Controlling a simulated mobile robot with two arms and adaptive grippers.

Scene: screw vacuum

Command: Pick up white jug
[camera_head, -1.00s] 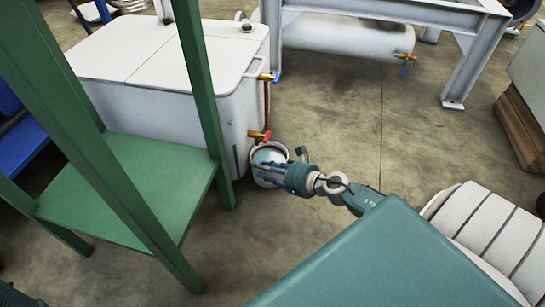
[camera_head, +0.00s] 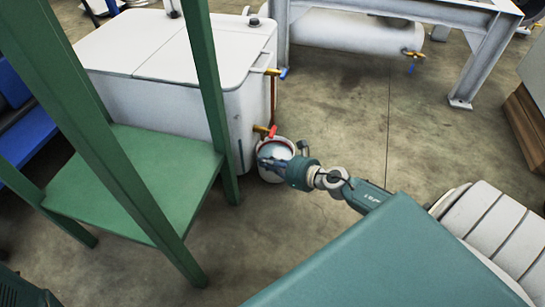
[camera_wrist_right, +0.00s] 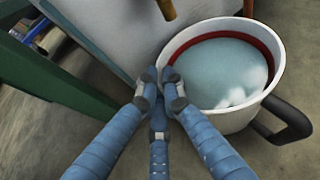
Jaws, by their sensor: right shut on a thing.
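The white jug (camera_head: 275,148) stands upright on the floor against the front of the white tank, under a red-handled tap. In the right wrist view the jug (camera_wrist_right: 235,118) shows a red band inside its rim, pale bluish contents and a dark handle on the right. My right gripper (camera_head: 266,161) is at the jug's near left side. In the right wrist view its blue fingers (camera_wrist_right: 160,80) are close together at the left part of the rim, shut on the jug's wall. The exact contact is partly hidden by the fingers. My left gripper is not in view.
The white tank (camera_head: 190,110) is directly behind the jug. The brass tap (camera_head: 266,130) overhangs the jug closely. A green frame with a shelf (camera_head: 140,180) stands to the left. A grey metal stand (camera_head: 478,60) is at the back right. Open floor lies right of the jug.

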